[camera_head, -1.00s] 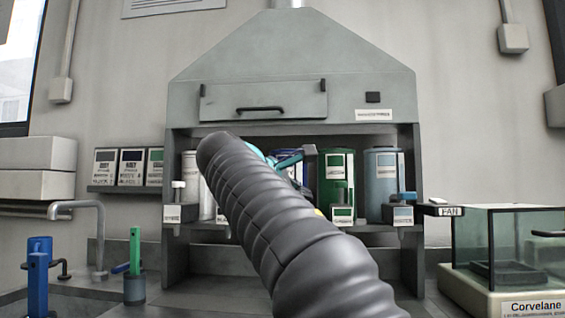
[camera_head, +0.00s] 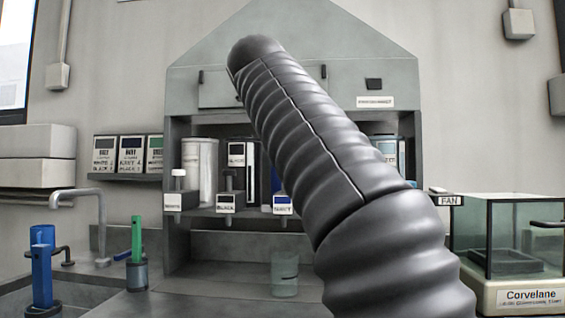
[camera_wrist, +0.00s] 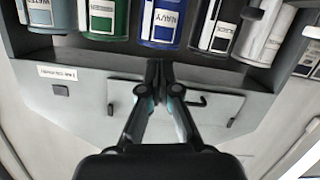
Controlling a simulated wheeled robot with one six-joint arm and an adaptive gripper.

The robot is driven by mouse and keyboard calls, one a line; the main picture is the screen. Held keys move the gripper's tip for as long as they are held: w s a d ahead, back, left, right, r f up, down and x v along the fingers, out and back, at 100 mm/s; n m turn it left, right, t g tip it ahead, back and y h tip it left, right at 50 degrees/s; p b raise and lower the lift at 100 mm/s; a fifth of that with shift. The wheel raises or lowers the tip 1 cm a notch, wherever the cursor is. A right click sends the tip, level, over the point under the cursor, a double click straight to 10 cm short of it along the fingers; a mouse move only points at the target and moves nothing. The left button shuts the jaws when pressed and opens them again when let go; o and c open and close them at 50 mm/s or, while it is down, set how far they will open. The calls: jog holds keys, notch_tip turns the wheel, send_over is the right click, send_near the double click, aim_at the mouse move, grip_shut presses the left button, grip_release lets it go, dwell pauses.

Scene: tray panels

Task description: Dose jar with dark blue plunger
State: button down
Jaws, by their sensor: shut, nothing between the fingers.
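The navy canister (camera_head: 267,192) on the hood shelf is mostly hidden by my arm in the head view. Its front label (camera_head: 283,206) shows, but I cannot make out the plunger clearly. In the wrist view, which is upside down, the navy canister (camera_wrist: 163,22) stands between the green and black ones. A translucent jar (camera_head: 285,268) stands on the counter below the navy label. My gripper (camera_wrist: 158,70) is shut and empty, pointing toward the hood front and canister row. It is hidden behind my arm in the head view.
White (camera_head: 199,168) and black (camera_head: 240,160) canisters stand left of navy. A light blue one (camera_head: 388,150) is at right, and a green one (camera_wrist: 103,18) shows in the wrist view. A glass-walled balance (camera_head: 520,292) stands right. A tap (camera_head: 78,192) and blue stand (camera_head: 41,275) are left.

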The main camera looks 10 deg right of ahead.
jog(key=shift+w+a+r+m, duration=0.1)
jog(key=shift+a+m, duration=0.05)
jog(key=shift+m, duration=0.95)
jog(key=shift+w+d+f, duration=0.5)
jog(key=shift+w+f, duration=0.55)
jog(key=shift+w, duration=0.5)
jog(key=shift+w+d+f, duration=0.5)
jog(key=shift+w+f, duration=0.6)
jog(key=shift+w, duration=0.45)
jog(key=shift+w+d+f, duration=0.5)
jog(key=shift+w+f, duration=0.55)
jog(key=shift+w, duration=0.5)
jog(key=shift+f+b, duration=1.5)
jog(key=shift+f, duration=0.15)
